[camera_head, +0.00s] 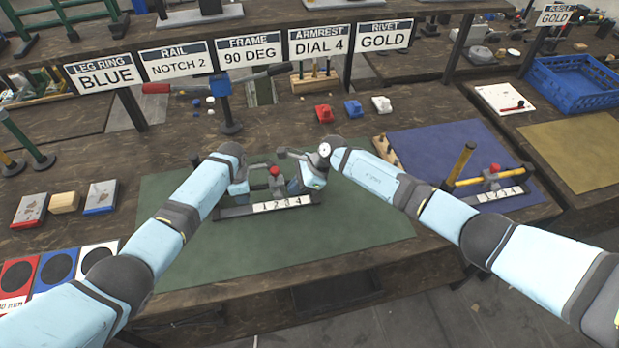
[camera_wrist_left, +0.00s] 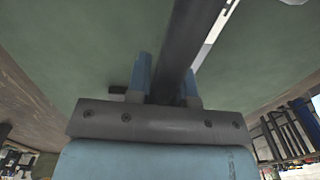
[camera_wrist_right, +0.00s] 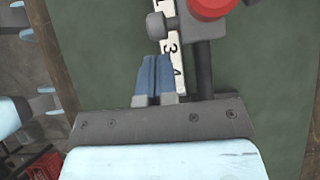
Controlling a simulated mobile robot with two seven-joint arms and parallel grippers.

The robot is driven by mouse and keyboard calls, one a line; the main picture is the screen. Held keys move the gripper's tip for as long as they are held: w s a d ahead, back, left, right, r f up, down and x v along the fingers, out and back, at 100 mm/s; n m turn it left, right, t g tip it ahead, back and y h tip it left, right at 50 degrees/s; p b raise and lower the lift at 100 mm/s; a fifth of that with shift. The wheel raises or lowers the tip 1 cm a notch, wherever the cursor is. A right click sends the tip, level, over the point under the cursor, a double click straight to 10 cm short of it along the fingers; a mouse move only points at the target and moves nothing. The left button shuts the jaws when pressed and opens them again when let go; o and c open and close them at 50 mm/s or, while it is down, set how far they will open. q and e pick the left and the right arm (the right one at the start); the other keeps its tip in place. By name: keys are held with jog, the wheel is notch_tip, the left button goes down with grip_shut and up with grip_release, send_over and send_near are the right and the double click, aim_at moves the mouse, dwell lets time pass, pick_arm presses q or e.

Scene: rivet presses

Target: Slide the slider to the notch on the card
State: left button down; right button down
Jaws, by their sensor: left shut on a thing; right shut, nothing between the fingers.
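The card (camera_head: 181,62) reads RAIL, NOTCH 2. The dark rail (camera_head: 232,211) lies on the green mat with a white strip (camera_head: 283,203) numbered 1 to 4. A grey slider with a red knob (camera_head: 275,172) sits on it; the right wrist view shows the slider (camera_wrist_right: 197,32) just beyond the 3, its exact notch unclear. My left gripper (camera_head: 240,190) is shut on the rail's left part; the dark bar (camera_wrist_left: 183,45) runs between its fingers. My right gripper (camera_head: 296,185) is shut and empty; its fingers (camera_wrist_right: 155,75) are beside the strip, close to the slider's grey side piece.
The green mat (camera_head: 350,235) is clear around the rail. A second rail (camera_head: 495,193) with a red knob and yellow bars lies on the blue mat (camera_head: 430,150) to the right. Red, blue and white blocks (camera_head: 353,109) stand behind. Colored ring cards (camera_head: 55,268) lie at the left.

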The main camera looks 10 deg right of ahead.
jog(key=shift+a+f, duration=0.35)
jog(key=shift+a, duration=0.5)
